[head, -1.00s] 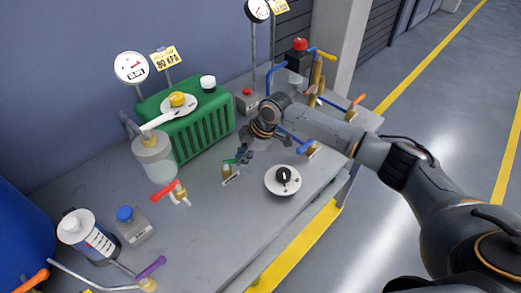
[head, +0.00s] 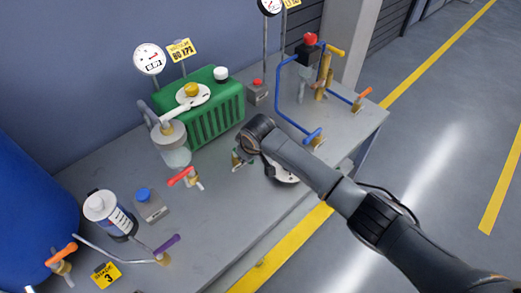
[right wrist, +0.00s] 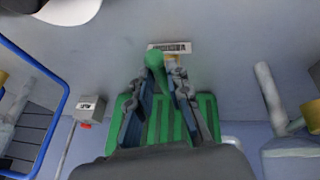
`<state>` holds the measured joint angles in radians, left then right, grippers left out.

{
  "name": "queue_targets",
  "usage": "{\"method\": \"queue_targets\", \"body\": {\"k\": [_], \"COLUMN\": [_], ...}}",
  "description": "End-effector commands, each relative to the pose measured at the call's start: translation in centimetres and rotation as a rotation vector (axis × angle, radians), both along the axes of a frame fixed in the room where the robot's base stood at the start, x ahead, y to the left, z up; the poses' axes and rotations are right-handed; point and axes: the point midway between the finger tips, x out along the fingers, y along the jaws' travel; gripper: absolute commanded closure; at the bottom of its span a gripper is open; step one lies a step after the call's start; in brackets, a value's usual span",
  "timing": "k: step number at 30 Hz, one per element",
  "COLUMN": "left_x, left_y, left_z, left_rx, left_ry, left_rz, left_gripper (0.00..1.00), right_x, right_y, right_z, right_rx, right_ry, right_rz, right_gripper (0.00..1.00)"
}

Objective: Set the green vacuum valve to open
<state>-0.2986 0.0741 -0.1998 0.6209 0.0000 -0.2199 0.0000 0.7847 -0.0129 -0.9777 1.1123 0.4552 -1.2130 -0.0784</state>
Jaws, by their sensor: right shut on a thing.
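The green vacuum valve is on the grey bench top in front of the green ribbed pump unit (head: 214,124). In the head view only a little of the green valve (head: 236,159) shows, as my right wrist and gripper cover it from above. In the right wrist view its green handle (right wrist: 154,62) sits between the fingertips of my right gripper (right wrist: 163,80), which is shut on it. A small label plate (right wrist: 170,47) lies just beyond the handle. My left gripper is not in view.
A red-handled valve (head: 183,176) and a glass jar (head: 172,145) stand left of my right gripper. A blue-handled valve (head: 314,137) and blue pipe (head: 280,95) stand to the right. My right forearm partly covers a white dial (head: 285,177) near the bench's front edge.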

Motion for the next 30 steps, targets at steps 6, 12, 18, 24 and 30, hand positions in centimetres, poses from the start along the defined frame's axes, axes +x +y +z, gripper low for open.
{"method": "queue_targets", "body": {"k": [6,12,18,24,30], "left_x": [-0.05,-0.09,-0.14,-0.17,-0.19], "left_y": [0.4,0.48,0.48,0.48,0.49], "left_z": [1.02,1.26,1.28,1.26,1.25], "left_rx": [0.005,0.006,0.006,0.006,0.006], "left_ry": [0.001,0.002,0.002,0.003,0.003], "left_rz": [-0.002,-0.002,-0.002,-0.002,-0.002], "left_gripper": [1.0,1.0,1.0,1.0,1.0], "right_x": [-0.35,-0.45,-0.47,-0.48,-0.49], "right_y": [0.97,1.2,1.25,1.25,1.22], "right_z": [0.29,0.2,0.15,0.13,0.1], "right_rx": [0.002,0.001,0.003,0.003,0.002], "right_ry": [-0.002,-0.002,-0.002,-0.001,-0.001], "right_rz": [-0.084,-0.12,-0.131,-0.129,-0.129], "right_gripper": [1.0,1.0,1.0,1.0,0.6]}}
